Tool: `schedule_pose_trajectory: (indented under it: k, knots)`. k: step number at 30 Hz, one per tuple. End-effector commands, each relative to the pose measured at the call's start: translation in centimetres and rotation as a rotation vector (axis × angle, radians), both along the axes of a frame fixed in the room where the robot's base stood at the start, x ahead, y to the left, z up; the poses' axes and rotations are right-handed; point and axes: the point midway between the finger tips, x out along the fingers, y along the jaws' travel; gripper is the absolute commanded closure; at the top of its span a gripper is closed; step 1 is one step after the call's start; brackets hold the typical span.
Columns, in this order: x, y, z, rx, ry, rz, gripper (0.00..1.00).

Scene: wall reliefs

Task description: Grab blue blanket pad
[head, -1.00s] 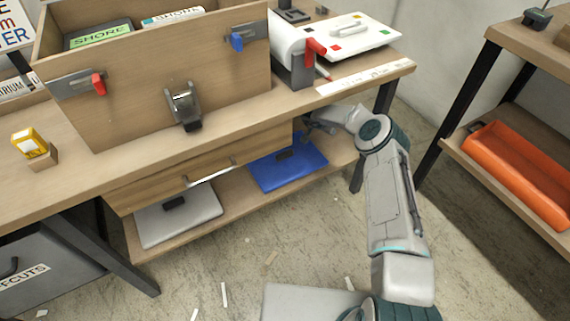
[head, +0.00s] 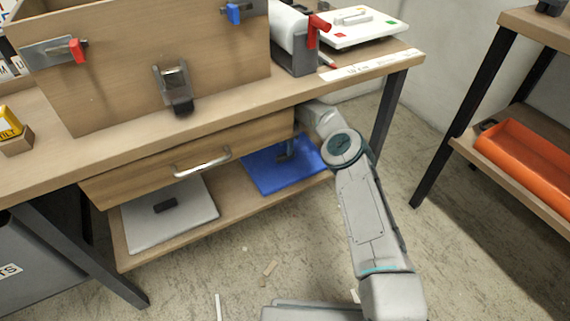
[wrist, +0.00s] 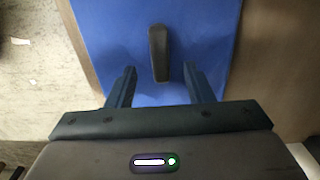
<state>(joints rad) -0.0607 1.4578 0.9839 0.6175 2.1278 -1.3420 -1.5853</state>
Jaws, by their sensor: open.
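The blue blanket pad (head: 268,170) lies flat on the lower shelf of the workbench, right of the grey pad, in the head view. It fills much of the wrist view (wrist: 205,35), with a dark upright-looking handle block (wrist: 159,53) on it. My gripper (wrist: 160,88) is open above the pad, its two fingers apart on either side of the near end of the block, with nothing between the tips that I can see as held.
A grey pad (head: 150,222) with a dark handle lies left on the same lower shelf (head: 235,207). A wooden drawer (head: 130,180) with a metal handle hangs above. A dark table leg (head: 392,125) stands right of my arm. An orange tray (head: 530,160) sits on the right rack.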

Motion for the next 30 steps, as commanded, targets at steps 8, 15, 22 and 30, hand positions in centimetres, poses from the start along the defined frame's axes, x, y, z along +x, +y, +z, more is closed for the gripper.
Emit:
schedule_pose_trajectory:
  k: [8,15,22,30]
  knots:
    - [0.0,0.1,-4.2,-0.001,0.000,0.000,0.53]
    - [0.0,0.0,-4.5,-0.001,-0.001,0.001,0.53]
    - [0.0,0.0,-4.5,-0.001,-0.001,0.001,1.00]
    - [0.0,0.0,-4.3,0.000,-0.001,0.001,1.00]
